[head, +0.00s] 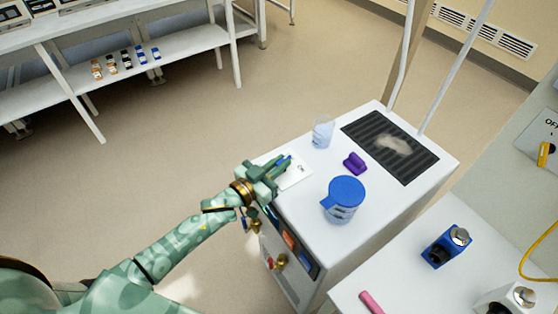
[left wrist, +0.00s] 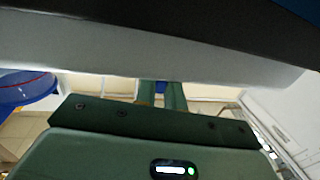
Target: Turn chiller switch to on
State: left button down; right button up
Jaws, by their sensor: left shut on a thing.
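The white chiller (head: 390,205) stands at centre right in the head view, with a dark grille in its top. A white switch plate (head: 297,176) with partly readable lettering, seemingly "ON", lies at its top left corner. My left gripper (head: 279,168) is over this plate, shut on a small blue part that looks like the switch lever (head: 285,160). The fingers hide most of the lever, so I cannot tell its exact position. In the left wrist view the fingers (left wrist: 172,96) show beside a bit of blue. My right gripper is not in view.
A blue-lidded jug (head: 344,200), a purple item (head: 355,163) and a clear beaker (head: 323,132) stand on the chiller top near my gripper. A white bench (head: 400,285) with a blue device (head: 447,246) is at lower right. A panel marked "OFF" (head: 545,130) is at the right edge.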

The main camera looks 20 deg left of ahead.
pick_arm(q)
jog(key=shift+w+a+m+g+h, duration=0.1)
jog(key=shift+a+m+g+h, duration=0.05)
jog(key=shift+m+g+h, duration=0.95)
jog(key=shift+h, duration=0.3)
jog(key=c, duration=1.5)
grip_release()
jog(key=v, duration=0.5)
jog(key=p+v, duration=0.1)
jog(key=v, duration=0.5)
jog(key=p+v, duration=0.1)
jog(key=v, duration=0.4)
jog(key=shift+f, duration=0.25)
